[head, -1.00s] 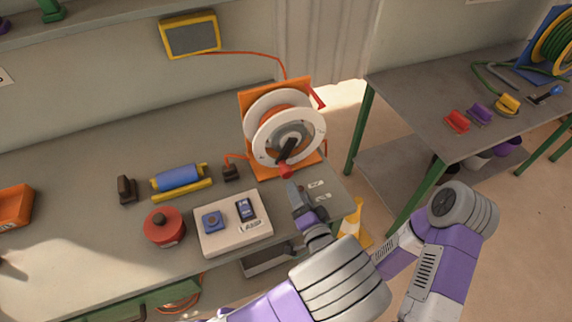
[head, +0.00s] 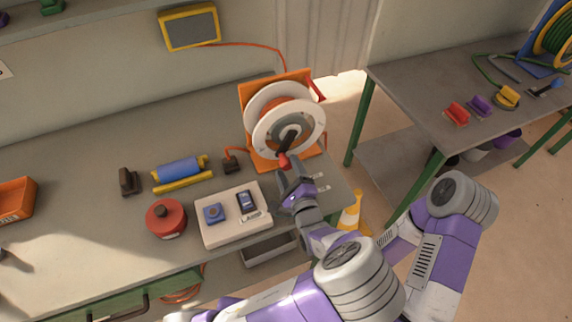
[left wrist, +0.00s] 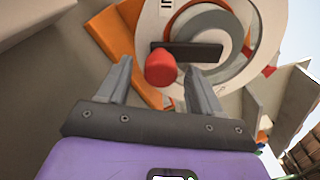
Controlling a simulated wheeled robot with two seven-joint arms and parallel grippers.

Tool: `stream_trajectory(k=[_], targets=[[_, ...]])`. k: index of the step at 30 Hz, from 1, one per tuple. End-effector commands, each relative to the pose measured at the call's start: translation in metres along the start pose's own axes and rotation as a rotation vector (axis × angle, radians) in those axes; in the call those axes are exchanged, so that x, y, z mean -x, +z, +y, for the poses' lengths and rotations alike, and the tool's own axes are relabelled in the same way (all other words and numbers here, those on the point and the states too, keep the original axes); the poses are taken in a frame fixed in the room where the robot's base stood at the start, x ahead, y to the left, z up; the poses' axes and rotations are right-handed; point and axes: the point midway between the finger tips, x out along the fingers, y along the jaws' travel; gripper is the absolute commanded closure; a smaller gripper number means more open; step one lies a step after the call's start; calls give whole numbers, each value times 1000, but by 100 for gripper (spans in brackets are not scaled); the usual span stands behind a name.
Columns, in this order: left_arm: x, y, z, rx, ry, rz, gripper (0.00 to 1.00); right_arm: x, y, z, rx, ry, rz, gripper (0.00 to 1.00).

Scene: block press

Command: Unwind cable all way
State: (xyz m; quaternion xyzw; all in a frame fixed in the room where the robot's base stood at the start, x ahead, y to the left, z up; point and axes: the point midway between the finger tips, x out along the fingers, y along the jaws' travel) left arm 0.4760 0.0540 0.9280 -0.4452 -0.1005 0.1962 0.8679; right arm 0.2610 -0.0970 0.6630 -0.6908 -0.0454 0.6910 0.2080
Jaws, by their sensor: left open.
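The cable reel (head: 300,128) has white flanges, an orange frame (head: 248,97) and orange cable wound between the flanges. It stands at the right end of the workbench. A dark crank with a red knob (head: 284,160) sits on its front face. My left gripper (head: 288,178) is just below the knob. In the left wrist view my left gripper (left wrist: 160,85) is open, its fingers on either side of the space just below the red knob (left wrist: 160,67). The crank arm (left wrist: 200,52) lies across the hub. My right gripper is out of view.
A white control box (head: 233,214), a red round object (head: 166,218) and a blue roller (head: 180,169) stand left of the reel. A yellow-framed screen (head: 190,27) is on the wall. A second table (head: 440,90) stands at right.

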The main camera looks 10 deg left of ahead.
Motion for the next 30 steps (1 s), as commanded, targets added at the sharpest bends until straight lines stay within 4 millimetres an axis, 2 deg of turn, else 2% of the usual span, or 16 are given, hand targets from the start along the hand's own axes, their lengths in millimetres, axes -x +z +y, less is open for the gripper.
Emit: stream_trajectory(k=[3,6,16,27,29,30], targets=[[-16,0,1,2,1,-2,35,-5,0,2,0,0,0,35],[-24,-1,0,3,1,0,35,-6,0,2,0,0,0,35],[-28,0,0,2,-1,1,35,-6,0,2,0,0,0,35],[-28,0,0,2,-1,1,92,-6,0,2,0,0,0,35],[-28,0,0,2,-1,1,100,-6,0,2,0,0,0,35],[-28,0,0,2,-1,1,100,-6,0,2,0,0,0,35]])
